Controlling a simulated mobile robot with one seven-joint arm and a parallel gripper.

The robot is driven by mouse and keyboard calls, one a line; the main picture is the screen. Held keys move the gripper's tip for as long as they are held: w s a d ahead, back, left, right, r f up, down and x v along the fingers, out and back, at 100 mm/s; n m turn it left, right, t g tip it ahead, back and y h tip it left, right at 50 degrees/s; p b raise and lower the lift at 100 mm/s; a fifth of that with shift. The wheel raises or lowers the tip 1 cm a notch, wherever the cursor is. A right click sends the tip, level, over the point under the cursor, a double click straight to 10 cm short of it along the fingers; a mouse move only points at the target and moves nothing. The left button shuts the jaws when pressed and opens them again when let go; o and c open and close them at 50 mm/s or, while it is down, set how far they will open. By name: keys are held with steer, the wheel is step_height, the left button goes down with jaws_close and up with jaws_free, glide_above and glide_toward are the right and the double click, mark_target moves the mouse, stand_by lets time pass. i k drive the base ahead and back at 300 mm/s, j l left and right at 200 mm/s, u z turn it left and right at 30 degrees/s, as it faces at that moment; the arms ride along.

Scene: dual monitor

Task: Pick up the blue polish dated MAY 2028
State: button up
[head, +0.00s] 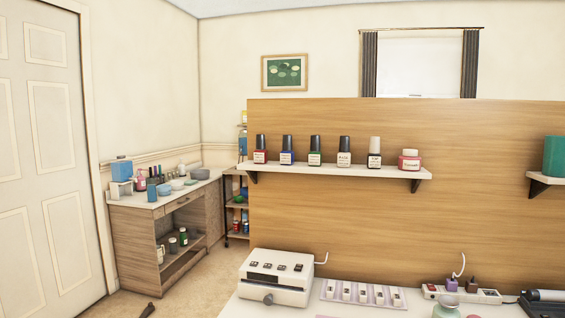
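A blue polish (287,157) with a dark cap stands upright on the white wall shelf (340,170). It is between a red polish (260,156) and a green polish (315,158). Its label is too small for me to read a date. Small bottles also stand on the far left cabinet (150,225), one of them bluish (151,190). A small blue bottle (245,227) shows low on the rack behind the wooden panel. No dates are readable on these either. My gripper is not in view.
Bottles labelled BASE (344,158) and TOP (375,160) and a red-labelled jar (410,162) share the shelf. Below, a white desk holds a white box device (275,280), a sample tray (362,294) and a power strip (480,295). Floor shows at lower left.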

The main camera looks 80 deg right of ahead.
mark_target(287, 158)
steer(key=i+z, duration=0.2)
steer(key=z, duration=0.15)
steer(key=i+l+z, duration=0.1)
steer(key=z, duration=0.2)
steer(key=i+l+z, duration=0.2)
steer(key=z, duration=1.15)
steer(key=i+l+z, duration=0.1)
steer(key=i+z, duration=0.2)
steer(key=z, duration=0.2)
